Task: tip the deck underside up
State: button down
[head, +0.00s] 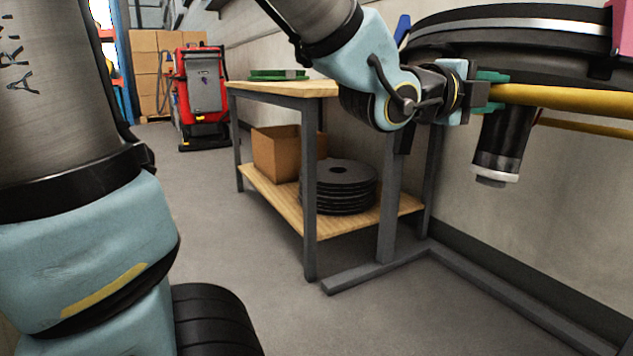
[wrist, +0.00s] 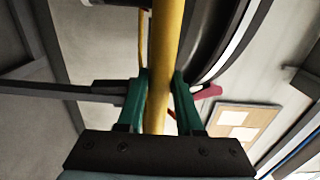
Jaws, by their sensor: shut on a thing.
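The deck (head: 470,38), a wide round black body with a silver band, fills the upper right of the head view, seen nearly edge-on. Its dark curved rim (wrist: 208,30) shows right of the yellow bar in the wrist view. A black cylinder with a pale end (head: 503,140) hangs below it. My gripper (head: 492,92) is shut on the yellow bar (head: 570,98) along the deck's near side. In the wrist view the bar (wrist: 160,55) runs between the green fingers (wrist: 158,100). The deck's top face is mostly out of view.
A grey floor frame (head: 385,265) stands under the deck. A wooden-topped workbench (head: 290,88) is to the left, with a cardboard box (head: 280,152) and stacked black discs (head: 338,185) on its lower shelf. A red and grey machine (head: 203,90) stands behind; floor between is clear.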

jog(key=f+b, duration=0.6)
jog(key=shift+s+a, duration=0.15)
jog(key=shift+a, duration=0.25)
jog(key=shift+c, duration=2)
grip_release()
jog(key=shift+r+p, duration=0.3)
jog(key=shift+r, duration=0.1)
